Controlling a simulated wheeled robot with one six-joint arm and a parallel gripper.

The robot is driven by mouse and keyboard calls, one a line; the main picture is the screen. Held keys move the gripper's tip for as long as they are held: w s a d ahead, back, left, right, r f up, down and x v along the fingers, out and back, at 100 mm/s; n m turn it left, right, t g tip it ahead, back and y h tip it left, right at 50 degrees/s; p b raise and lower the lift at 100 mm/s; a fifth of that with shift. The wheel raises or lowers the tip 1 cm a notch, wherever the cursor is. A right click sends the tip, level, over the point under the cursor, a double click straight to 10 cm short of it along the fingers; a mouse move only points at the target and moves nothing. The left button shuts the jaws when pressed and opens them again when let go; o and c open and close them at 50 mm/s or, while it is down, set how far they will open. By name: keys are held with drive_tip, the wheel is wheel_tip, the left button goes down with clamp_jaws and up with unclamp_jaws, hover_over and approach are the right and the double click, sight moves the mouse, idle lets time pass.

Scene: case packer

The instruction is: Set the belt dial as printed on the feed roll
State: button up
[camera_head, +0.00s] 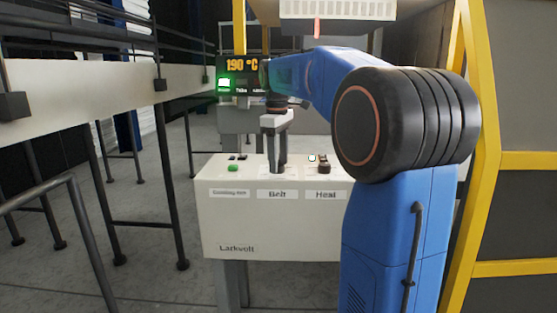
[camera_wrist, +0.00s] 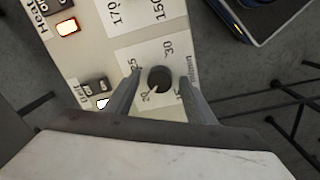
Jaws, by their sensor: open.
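The belt dial (camera_wrist: 160,79) is a black round knob on a white scale plate, seen in the wrist view. Its pale pointer mark is toward the 20. The figures 30 and 25 also show around it. My gripper (camera_wrist: 161,76) is open, with one finger on each side of the knob; I cannot tell whether they touch it. In the head view my gripper (camera_head: 279,168) points straight down at the Belt section of the control box (camera_head: 225,218) and hides the dial. I cannot make out the feed roll or its print in either view.
The heat dial (camera_head: 323,166) stands right of the belt section, and a green button (camera_head: 233,168) left of it. A display (camera_head: 240,65) behind reads 190 °C. Belt on/off switches (camera_wrist: 93,88) sit beside the dial. A yellow frame (camera_head: 483,160) stands at the right.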

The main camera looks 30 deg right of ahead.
drive_tip(key=shift+c, duration=0.6)
drive_tip(key=c, duration=0.9)
drive_tip(key=m, duration=0.3)
drive_tip(key=shift+m, duration=0.3)
drive_tip(key=m, duration=0.4)
drive_tip(key=shift+a+m, duration=0.1)
drive_tip(key=shift+m, duration=0.2)
drive_tip(key=m, duration=0.3)
drive_tip(key=shift+w+m+g, duration=0.1)
drive_tip(key=shift+m+g, duration=0.2)
drive_tip(key=shift+m, duration=1.9)
